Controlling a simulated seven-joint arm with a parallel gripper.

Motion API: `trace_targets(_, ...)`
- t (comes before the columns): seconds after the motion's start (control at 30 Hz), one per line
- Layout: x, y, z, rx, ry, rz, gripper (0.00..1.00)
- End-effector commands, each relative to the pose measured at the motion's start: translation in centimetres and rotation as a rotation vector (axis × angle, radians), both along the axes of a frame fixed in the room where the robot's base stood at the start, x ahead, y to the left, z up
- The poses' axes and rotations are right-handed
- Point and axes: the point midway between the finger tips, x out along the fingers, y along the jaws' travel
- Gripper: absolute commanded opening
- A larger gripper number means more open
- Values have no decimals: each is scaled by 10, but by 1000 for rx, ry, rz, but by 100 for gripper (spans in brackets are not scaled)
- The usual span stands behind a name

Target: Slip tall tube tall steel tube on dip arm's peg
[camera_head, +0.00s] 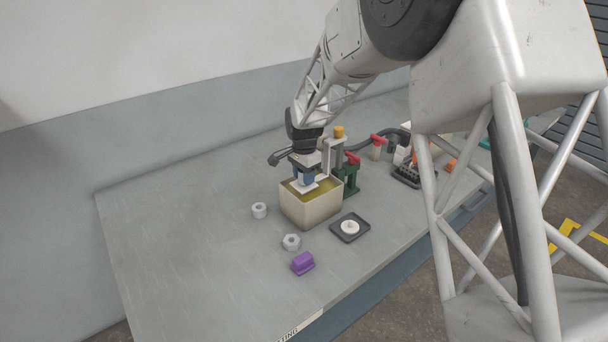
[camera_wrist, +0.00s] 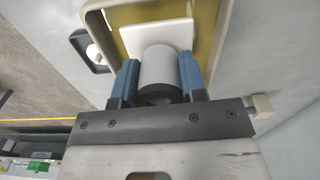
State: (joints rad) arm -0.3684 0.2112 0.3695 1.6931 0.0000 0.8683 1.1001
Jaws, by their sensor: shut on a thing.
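My gripper (camera_wrist: 158,82) has its two blue fingers shut on a grey steel tube (camera_wrist: 159,64) in the wrist view. The tube stands over a white square plate (camera_wrist: 155,36) above the yellow liquid in a beige tank (camera_head: 311,211). In the head view my gripper (camera_head: 304,183) is low over the tank opening, and the plate (camera_head: 301,188) shows just below the fingers. The dip arm's post (camera_head: 339,160), with a yellow knob on top, stands at the tank's far right side. The peg is hidden, so I cannot tell whether the tube is around it.
A dark tray (camera_head: 350,228) with a white round part lies right of the tank. A white ring (camera_head: 259,210), a hex nut (camera_head: 291,242) and a purple block (camera_head: 303,263) lie left and in front. A green-and-red clamp (camera_head: 350,176) stands behind. The table's left is clear.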

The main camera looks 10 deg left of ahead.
Motion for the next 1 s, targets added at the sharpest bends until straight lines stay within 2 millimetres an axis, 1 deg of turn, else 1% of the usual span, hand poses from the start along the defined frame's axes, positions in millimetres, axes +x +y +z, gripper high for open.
trace_targets(0.57,0,0,-8,0,0,0,15)
trace_targets(0.6,0,0,-8,0,0,0,42)
trace_targets(0.67,0,0,-8,0,0,0,49)
trace_targets(1.0,0,0,-7,0,0,0,49)
